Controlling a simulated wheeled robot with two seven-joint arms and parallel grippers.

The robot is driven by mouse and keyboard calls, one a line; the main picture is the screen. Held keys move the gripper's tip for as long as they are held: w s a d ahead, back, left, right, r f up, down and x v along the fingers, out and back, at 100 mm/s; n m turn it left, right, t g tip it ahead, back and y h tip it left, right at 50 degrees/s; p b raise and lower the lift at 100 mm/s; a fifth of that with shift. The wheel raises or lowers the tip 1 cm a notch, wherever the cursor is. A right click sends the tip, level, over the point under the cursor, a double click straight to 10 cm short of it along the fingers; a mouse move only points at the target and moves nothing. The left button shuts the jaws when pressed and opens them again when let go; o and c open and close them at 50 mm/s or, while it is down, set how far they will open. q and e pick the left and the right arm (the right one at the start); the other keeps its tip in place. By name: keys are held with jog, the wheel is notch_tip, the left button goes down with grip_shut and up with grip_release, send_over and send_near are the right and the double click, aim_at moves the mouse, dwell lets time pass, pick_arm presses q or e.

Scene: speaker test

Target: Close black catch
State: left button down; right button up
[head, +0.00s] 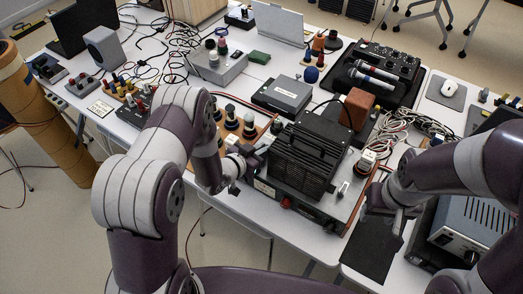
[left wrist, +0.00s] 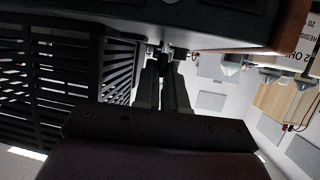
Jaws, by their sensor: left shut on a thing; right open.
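A black ribbed case (head: 303,155) stands on a wood-edged unit near the front of the table. Its slatted side fills the left of the left wrist view (left wrist: 45,80). My left gripper (head: 252,157) is at the left side of this case. In the left wrist view its fingers (left wrist: 166,75) are close together, shut on a small dark part at the case's edge, which looks like the black catch (left wrist: 165,50). The fingers hide most of it, and I cannot tell its position. My right gripper (head: 388,207) is open and empty, right of the case.
A grey box (head: 283,95) and a black tray with microphones (head: 375,72) stand behind the case. Wooden boards with knobs lie to its left. A grey-blue instrument (head: 480,228) stands at the right. A dark mat (head: 372,250) lies below my right gripper.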

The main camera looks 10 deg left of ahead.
pick_arm(q)
jog(key=m+g+h, duration=0.2)
jog(key=m+h, duration=0.1)
jog(key=m+g+h+b, duration=0.1)
jog(key=m+g, duration=0.1)
jog(key=shift+w+a+h, duration=0.35)
jog(key=shift+a+h, duration=0.05)
jog(key=m+g, duration=0.1)
jog(key=m+g+h+b, duration=0.1)
jog(key=m+g, duration=0.1)
jog(key=m, duration=0.1)
jog(key=shift+w+a+f+g+h+b, duration=0.1)
jog(key=shift+w+f+g+h+b, duration=0.05)
jog(key=shift+w+g+h+b, duration=0.2)
jog(key=m+g+b, duration=0.3)
jog(key=g, duration=0.1)
jog(key=shift+w+h, duration=0.15)
jog(key=shift+h, duration=0.1)
jog(key=shift+w+m+g+b, duration=0.1)
jog(key=shift+m+g+b, duration=0.4)
jog(key=shift+m+g, duration=0.35)
jog(key=shift+r, duration=0.2)
jog(key=c, duration=1.2)
grip_release()
